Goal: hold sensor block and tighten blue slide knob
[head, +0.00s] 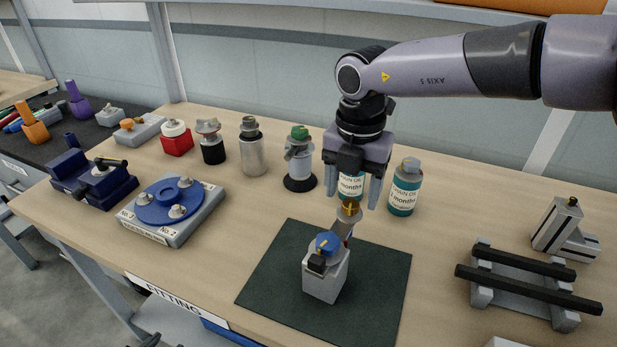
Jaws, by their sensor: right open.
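The sensor block (326,275), a small light-grey block, stands on the dark green mat (265,272). The blue slide knob (327,243) with a yellow mark sits at its top. A small black part is at the block's front top. A grey piece with a brass-coloured top (348,212) rises behind the knob. My right gripper (353,203) points down above and behind the block, with its two grey fingers apart. The brass top is between or in front of the fingertips; I cannot tell which. My left gripper is not in view.
Two teal oil bottles (405,188) stand behind and beside the right gripper. A grey fixture with black rails (527,282) is at the right. A blue turntable (170,203) and a dark blue vise (95,178) are at the left. Several small parts line the back.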

